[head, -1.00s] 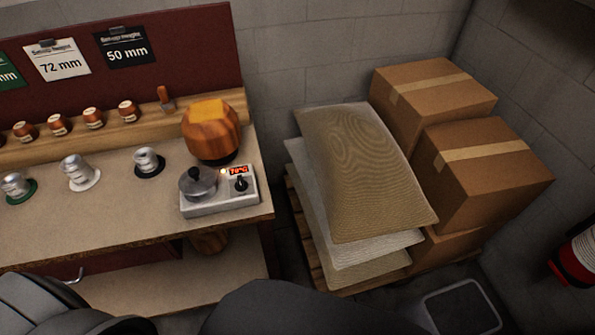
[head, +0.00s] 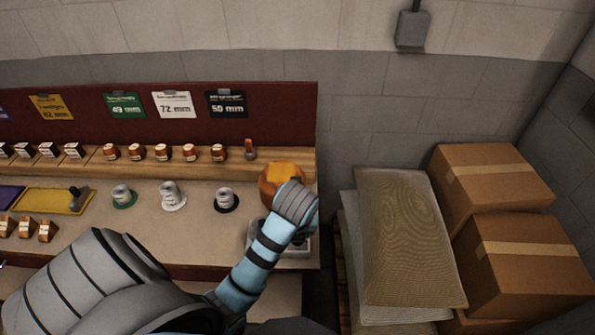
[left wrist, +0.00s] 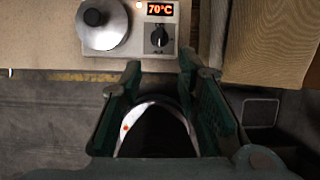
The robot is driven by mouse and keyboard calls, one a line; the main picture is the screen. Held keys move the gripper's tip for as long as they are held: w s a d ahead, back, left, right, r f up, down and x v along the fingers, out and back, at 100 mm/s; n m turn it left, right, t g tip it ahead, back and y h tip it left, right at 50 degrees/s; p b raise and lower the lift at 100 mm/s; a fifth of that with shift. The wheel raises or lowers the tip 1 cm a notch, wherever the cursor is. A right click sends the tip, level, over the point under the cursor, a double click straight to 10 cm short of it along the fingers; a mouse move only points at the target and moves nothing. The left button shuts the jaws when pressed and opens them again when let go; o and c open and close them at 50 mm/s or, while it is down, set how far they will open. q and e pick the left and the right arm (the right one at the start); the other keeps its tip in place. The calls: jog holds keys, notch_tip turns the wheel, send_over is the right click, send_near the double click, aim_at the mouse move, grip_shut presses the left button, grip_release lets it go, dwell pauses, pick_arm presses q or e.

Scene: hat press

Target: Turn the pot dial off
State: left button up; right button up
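The pot dial (left wrist: 159,38) is a black knob with a pale mark that looks upright, on the right of a grey heater unit (left wrist: 131,48). Above it, a red display (left wrist: 159,8) reads 70°C, and an orange light (left wrist: 139,4) is lit. A silver pot with a dark lid knob (left wrist: 103,30) stands left of the dial. My left gripper (left wrist: 158,68) is open and empty, with its fingertips just in front of the dial, apart from it. In the head view my left arm hides the dial and most of the unit (head: 296,251). My right gripper is not in view.
Stacked sacks (head: 400,230) and cardboard boxes (head: 522,255) stand right of the bench, with a gap between.

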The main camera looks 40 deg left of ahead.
pick_arm(q)
jog(key=shift+m, duration=0.3)
jog(key=x, duration=1.4)
jog(key=shift+f, duration=0.1)
grip_shut()
